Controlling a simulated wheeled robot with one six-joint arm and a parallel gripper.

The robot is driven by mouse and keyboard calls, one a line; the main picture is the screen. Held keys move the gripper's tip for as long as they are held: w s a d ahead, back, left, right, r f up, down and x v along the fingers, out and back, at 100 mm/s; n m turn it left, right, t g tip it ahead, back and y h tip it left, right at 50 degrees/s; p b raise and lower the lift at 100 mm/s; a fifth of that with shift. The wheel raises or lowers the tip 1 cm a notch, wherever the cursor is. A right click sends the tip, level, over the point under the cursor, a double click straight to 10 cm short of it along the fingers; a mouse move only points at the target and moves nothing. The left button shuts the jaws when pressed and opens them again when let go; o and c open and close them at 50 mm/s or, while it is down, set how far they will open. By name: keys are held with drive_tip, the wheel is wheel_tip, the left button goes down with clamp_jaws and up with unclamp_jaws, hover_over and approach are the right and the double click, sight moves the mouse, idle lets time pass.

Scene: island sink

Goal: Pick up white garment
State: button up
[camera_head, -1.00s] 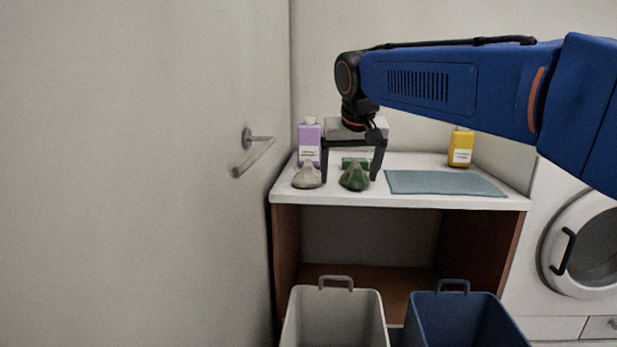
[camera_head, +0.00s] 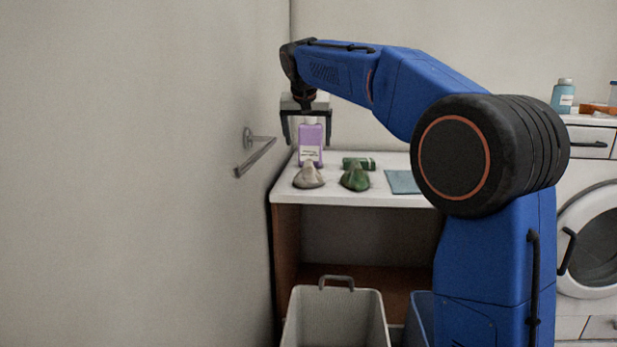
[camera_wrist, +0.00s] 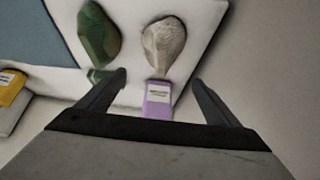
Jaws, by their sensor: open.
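The white garment (camera_head: 308,176) is a small off-white crumpled heap on the left part of the white counter (camera_head: 330,195). In the wrist view the garment (camera_wrist: 163,45) shows near the top, ahead of the fingers and a little right of the middle. My gripper (camera_head: 307,143) is open and empty. It hangs above the back left of the counter, higher than the garment and near the purple bottle. In the wrist view my gripper's fingers (camera_wrist: 160,80) are spread wide, with the purple bottle (camera_wrist: 158,100) showing between them.
A green crumpled garment (camera_head: 354,177) lies right of the white one, with a green item (camera_head: 358,163) behind it. A blue-grey cloth (camera_head: 402,182) is partly hidden by my arm. A wall handle (camera_head: 254,157) juts out at left. A grey bin (camera_head: 335,315) stands below.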

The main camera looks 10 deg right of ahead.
sight(309, 164)
drive_tip(key=x, duration=0.8)
drive_tip(key=shift+f, duration=0.1)
drive_tip(key=shift+s+x, duration=0.15)
drive_tip(key=shift+x, duration=1.2)
drive_tip(key=shift+s+x, duration=0.1)
drive_tip(key=shift+x, duration=1.2)
drive_tip(key=shift+a+f, duration=0.15)
drive_tip(key=shift+a, duration=0.05)
drive_tip(key=c, duration=1.1)
